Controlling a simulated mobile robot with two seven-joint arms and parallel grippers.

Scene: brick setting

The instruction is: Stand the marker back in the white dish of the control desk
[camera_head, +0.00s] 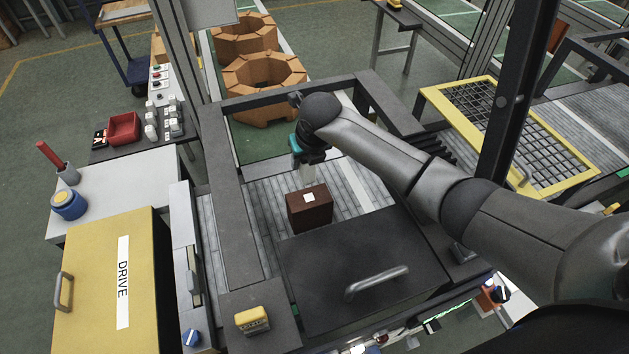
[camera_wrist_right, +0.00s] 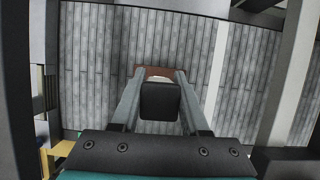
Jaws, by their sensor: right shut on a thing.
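My right gripper (camera_head: 307,172) points down over the slatted bed, its fingers at the far edge of a brown block (camera_head: 309,211) with a white square on top. In the right wrist view the fingertips (camera_wrist_right: 160,74) are closed about the block (camera_wrist_right: 154,70), which is mostly hidden. A red stick (camera_head: 48,154), which may be the marker, leans upright in a small grey cup (camera_head: 68,174) on the white-topped desk (camera_head: 120,182) at the left. I cannot clearly make out a separate white dish. My left gripper is not in view.
A blue-and-yellow round container (camera_head: 68,205) stands near the cup. A yellow cabinet marked DRIVE (camera_head: 100,270) is in front. A dark plate with a handle (camera_head: 365,262) lies before the block. A frame post (camera_head: 515,90) stands right.

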